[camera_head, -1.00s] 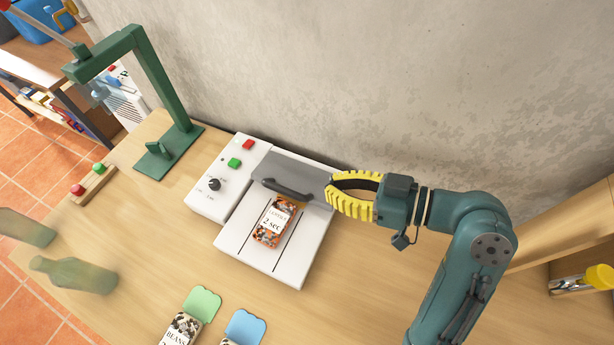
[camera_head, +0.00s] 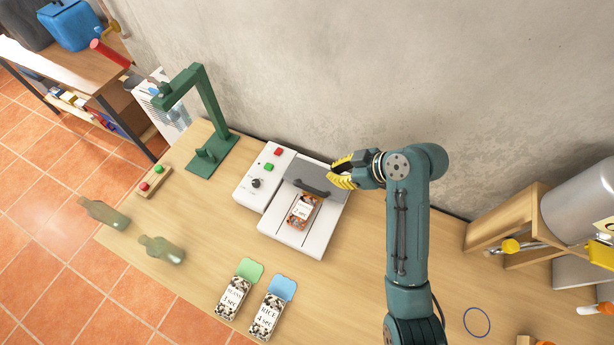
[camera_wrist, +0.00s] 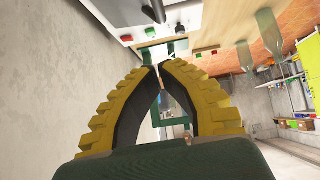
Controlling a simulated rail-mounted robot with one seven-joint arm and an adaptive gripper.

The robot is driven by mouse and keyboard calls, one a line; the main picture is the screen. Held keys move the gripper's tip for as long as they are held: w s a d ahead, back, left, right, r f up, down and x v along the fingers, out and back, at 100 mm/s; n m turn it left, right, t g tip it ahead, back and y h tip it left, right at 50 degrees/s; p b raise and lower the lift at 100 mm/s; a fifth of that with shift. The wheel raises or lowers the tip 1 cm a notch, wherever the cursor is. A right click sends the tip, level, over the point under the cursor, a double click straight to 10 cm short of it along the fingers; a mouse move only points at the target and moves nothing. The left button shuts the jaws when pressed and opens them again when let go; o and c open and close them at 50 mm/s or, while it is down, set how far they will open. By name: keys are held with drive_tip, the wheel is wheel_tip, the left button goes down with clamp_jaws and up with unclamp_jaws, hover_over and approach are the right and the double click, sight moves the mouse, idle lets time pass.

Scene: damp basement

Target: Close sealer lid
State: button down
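The white sealer (camera_head: 327,225) lies on the wooden table against the wall. Its grey lid (camera_head: 303,171), with a dark handle (camera_head: 313,190) along the front edge, is at the back. It looks raised, but its exact angle is hard to judge. An orange patterned pouch (camera_head: 302,211) lies on the white bed in front of the lid. My gripper (camera_head: 331,174) is at the lid's right edge; contact cannot be told. In the wrist view its yellow fingers (camera_wrist: 157,68) converge to nearly touching tips, with nothing visible between them. The sealer (camera_wrist: 180,15) shows at the top there.
A green press stand (camera_head: 205,125) and a red-green button block (camera_head: 154,182) stand left of the sealer. Two green bottles (camera_head: 162,249) are at the left edge. Green- and blue-topped packs (camera_head: 267,316) lie in front. A wooden rack (camera_head: 510,225) stands right. The wall is close behind.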

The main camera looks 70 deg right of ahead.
drive_tip(key=x, duration=0.9)
drive_tip(key=shift+a+f, duration=0.1)
wheel_tip(320, 180, down, 4)
drive_tip(key=shift+r, duration=0.15)
